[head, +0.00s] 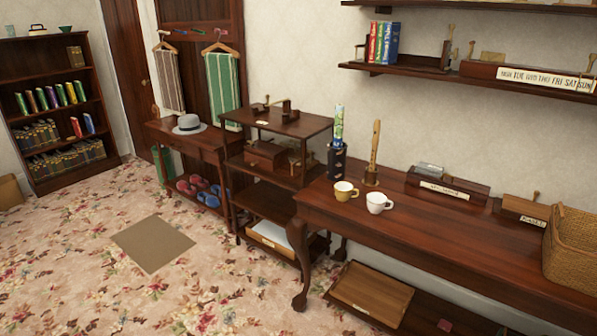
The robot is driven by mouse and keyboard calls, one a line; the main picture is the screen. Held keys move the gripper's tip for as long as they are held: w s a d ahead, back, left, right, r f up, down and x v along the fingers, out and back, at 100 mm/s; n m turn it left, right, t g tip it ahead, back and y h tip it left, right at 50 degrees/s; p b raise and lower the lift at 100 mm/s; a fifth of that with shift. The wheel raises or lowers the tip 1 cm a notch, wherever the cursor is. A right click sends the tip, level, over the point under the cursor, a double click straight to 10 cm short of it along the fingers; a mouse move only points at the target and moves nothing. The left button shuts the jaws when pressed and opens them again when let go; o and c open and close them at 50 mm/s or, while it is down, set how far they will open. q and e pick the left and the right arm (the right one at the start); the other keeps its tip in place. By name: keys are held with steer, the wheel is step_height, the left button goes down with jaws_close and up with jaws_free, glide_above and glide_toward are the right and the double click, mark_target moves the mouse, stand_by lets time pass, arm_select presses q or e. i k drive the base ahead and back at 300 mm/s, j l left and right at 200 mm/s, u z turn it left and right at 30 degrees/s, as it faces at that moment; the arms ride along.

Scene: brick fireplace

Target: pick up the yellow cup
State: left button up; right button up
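The yellow cup (345,191) stands upright near the left end of the long dark wooden table (440,235). A white cup (379,203) stands just to its right, close beside it. A dark holder (337,160) with a colourful rolled item in it stands behind the yellow cup. Neither of my grippers shows in the head view.
A wooden recorder (374,155) stands upright behind the cups. A wicker basket (573,245) sits at the table's right end. A dark shelf unit (275,180) stands left of the table. The carpet (190,290) in front is mostly clear, with a brown mat (152,243).

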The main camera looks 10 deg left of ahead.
mark_target(343, 189)
steer(key=i+j+u, duration=0.25)
steer(key=i+u, duration=0.15)
steer(key=i, duration=0.25)
steer(key=i+u, duration=0.45)
steer(key=i, duration=0.25)
steer(key=i+l+u, duration=0.15)
steer(key=i+u, duration=0.25)
steer(key=i, duration=0.25)
steer(key=i+z, duration=0.35)
steer(key=i+j+z, duration=0.15)
steer(key=i+z, duration=0.15)
steer(key=i+j+z, duration=0.2)
steer(key=z, duration=0.15)
steer(key=i+j, duration=0.05)
steer(key=i, duration=0.05)
